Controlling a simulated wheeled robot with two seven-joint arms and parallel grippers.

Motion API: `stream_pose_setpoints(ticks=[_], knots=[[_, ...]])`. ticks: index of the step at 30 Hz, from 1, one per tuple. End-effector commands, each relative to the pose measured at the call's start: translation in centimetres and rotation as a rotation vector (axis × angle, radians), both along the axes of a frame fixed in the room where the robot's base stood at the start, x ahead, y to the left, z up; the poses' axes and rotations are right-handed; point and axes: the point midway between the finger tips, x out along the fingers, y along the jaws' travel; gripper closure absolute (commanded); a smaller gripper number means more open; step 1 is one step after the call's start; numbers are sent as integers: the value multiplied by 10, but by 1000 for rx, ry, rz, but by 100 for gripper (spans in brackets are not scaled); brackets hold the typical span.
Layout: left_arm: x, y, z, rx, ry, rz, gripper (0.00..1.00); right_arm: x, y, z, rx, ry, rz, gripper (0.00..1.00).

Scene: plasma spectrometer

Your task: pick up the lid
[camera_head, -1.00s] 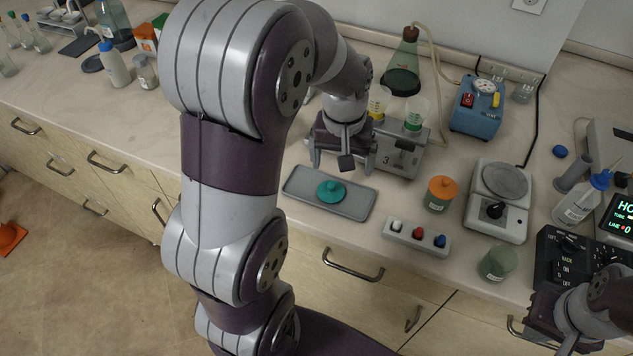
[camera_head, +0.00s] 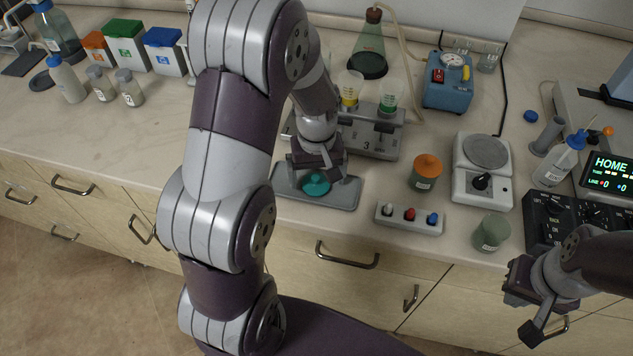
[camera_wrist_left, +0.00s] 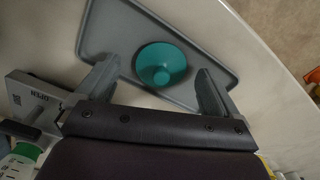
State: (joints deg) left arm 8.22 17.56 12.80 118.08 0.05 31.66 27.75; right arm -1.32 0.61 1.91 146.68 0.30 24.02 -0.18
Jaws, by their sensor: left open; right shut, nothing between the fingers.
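The teal lid (camera_head: 316,185) with a small knob lies on the grey tray (camera_head: 343,196) on the bench. In the left wrist view, the lid (camera_wrist_left: 160,66) sits between the two fingers, near the tray's middle. My left gripper (camera_head: 319,170) is open and low over the tray, with one finger on each side of the lid. I see gaps between the lid and both fingers, so it is not gripped. My right gripper (camera_head: 527,308) is shut and empty at the lower right, in front of the bench, far from the lid.
Behind the tray stands a grey rack (camera_head: 378,139) holding cups. To the right are an orange-capped jar (camera_head: 425,173), a block with coloured knobs (camera_head: 409,217), a scale-like device (camera_head: 482,172) and a green jar (camera_head: 491,233).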

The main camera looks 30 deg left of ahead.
Motion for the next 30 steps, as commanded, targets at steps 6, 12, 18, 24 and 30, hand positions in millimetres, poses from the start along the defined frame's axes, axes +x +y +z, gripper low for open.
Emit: stream_pose_setpoints(ticks=[6,12,18,24,30], knots=[[0,0,-9,-1,-1,0,5,0,0,-1,0,0,0,100],[0,0,-9,-1,-1,0,44,0,0,-1,0,0,0,100],[0,0,-9,-1,-1,0,64,0,0,-1,0,0,0,100],[0,0,-8,0,-1,0,64,0,0,-1,0,0,0,100],[1,0,8,1,-4,0,64,0,0,0,0,0,0,100]])
